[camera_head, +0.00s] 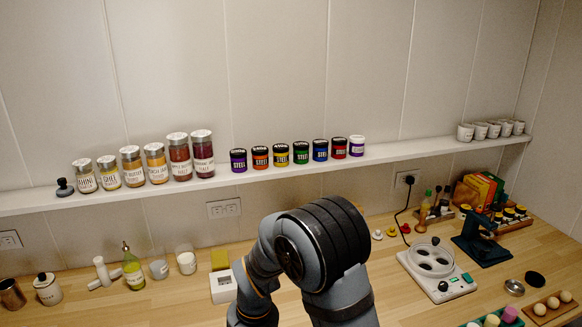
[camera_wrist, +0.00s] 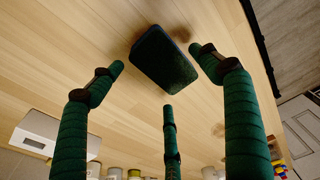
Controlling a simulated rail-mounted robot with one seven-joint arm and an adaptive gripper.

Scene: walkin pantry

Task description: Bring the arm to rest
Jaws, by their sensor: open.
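My gripper (camera_wrist: 160,72) shows in the wrist view with its green, banded fingers spread wide. Nothing is held between them. A dark green block with rounded corners (camera_wrist: 163,60) shows between and beyond the fingertips, over the wooden counter (camera_wrist: 85,30). I cannot tell its exact distance from the fingertips, but no finger visibly closes on it. In the head view my arm (camera_head: 315,250) is bent over the front middle of the counter. Its links hide the gripper and the block there.
A wall shelf (camera_head: 300,166) holds jars (camera_head: 203,155) and small colored pots (camera_head: 301,153). On the counter, a white device (camera_head: 223,286) and bottle (camera_head: 133,270) stand left of my arm. A white appliance (camera_head: 437,272) and dark blue stand (camera_head: 480,240) are at right.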

